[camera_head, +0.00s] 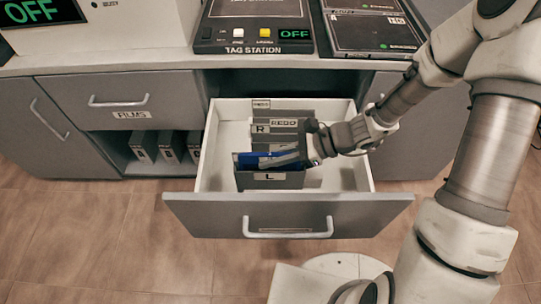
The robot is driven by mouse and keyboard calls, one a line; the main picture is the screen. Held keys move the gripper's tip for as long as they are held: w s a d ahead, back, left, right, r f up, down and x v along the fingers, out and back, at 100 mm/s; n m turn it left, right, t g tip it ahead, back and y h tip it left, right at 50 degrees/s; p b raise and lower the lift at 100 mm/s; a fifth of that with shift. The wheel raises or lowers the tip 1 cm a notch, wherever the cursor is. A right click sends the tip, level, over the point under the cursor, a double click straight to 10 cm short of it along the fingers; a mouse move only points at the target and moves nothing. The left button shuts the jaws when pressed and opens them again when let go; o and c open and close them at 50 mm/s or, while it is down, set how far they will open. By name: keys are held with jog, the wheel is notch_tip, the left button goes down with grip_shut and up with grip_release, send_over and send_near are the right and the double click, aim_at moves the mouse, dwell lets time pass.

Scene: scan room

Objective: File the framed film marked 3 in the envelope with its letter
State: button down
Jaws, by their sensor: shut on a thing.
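An open drawer (205,172) holds a row of dark upright envelopes. The front envelope (270,180) is labelled L. Behind it stands an envelope marked R (261,128), near labels reading REDO (284,123). My gripper (268,160) reaches in from the right, low over the front envelope, shut on a blue thing (247,159), which looks like the framed film. The blue thing sits at the mouth of the L envelope, its lower part hidden behind the front panel. I cannot read a 3 or a letter on it.
The tag station (254,30) and a second dark panel (374,32) lie on the counter above the drawer. Several dark folders (170,146) stand in an open shelf under the closed FILMS drawer (140,100). The floor left of the drawer is clear.

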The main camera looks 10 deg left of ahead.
jog(key=c, duration=0.8)
grip_release()
jog(key=shift+c, duration=0.2)
jog(key=p+v, duration=0.6)
jog(key=v, duration=1.1)
jog(key=shift+d, duration=0.25)
jog(key=shift+r, duration=0.1)
